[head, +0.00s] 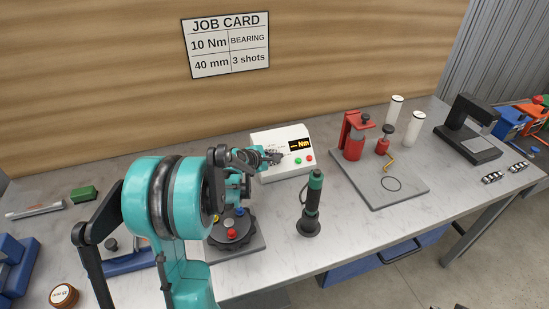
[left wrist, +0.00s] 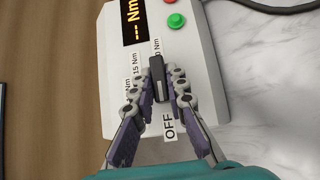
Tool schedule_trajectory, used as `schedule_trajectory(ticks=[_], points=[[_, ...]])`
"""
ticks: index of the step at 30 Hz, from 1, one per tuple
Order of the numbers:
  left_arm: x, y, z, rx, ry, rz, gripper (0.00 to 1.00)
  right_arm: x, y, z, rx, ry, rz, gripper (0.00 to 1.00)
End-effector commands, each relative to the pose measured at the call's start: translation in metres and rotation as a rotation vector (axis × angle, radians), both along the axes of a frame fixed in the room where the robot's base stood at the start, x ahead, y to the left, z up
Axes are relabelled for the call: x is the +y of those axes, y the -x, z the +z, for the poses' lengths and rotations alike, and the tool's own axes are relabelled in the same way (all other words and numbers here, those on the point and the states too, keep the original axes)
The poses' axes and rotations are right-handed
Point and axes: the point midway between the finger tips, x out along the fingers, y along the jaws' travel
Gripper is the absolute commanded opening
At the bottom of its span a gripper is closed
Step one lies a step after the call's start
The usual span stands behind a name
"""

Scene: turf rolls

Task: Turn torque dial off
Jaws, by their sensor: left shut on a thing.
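The white torque box (head: 275,141) stands on the bench against the wooden wall. In the left wrist view the same box (left wrist: 190,45) carries a black dial (left wrist: 158,70), an OFF label (left wrist: 169,128) and several Nm labels beside it. Its display (left wrist: 133,24) shows dashes and Nm. My left gripper (head: 274,158) is at the front of the box; in the left wrist view its fingers (left wrist: 160,84) are shut on the dial from both sides. My right gripper is not in view.
A green and red button (left wrist: 176,21) sit near the display. A red press (head: 353,137) is on a grey plate (head: 410,187). A dark round fixture (head: 232,240) lies below my gripper.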

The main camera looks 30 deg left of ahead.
Motion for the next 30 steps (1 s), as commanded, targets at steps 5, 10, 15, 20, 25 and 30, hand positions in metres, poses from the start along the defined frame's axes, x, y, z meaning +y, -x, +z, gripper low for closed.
schedule_trajectory(ticks=[5,10,15,20,25,30], points=[[0.0,0.0,0.0,0.001,0.001,0.0,0.27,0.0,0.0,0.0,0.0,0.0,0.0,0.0],[0.0,0.0,0.0,0.001,0.0,-0.001,0.34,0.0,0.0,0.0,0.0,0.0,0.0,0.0],[0.0,0.001,0.0,0.001,0.0,-0.001,0.34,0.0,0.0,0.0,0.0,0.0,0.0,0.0],[0.001,0.012,0.008,0.001,0.001,0.002,0.34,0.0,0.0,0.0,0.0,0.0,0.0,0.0],[0.003,0.04,0.026,0.0,0.0,0.003,0.34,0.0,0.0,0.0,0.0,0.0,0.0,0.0],[0.005,0.07,0.045,0.0,0.0,0.003,0.34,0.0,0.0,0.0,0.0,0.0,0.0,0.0]])
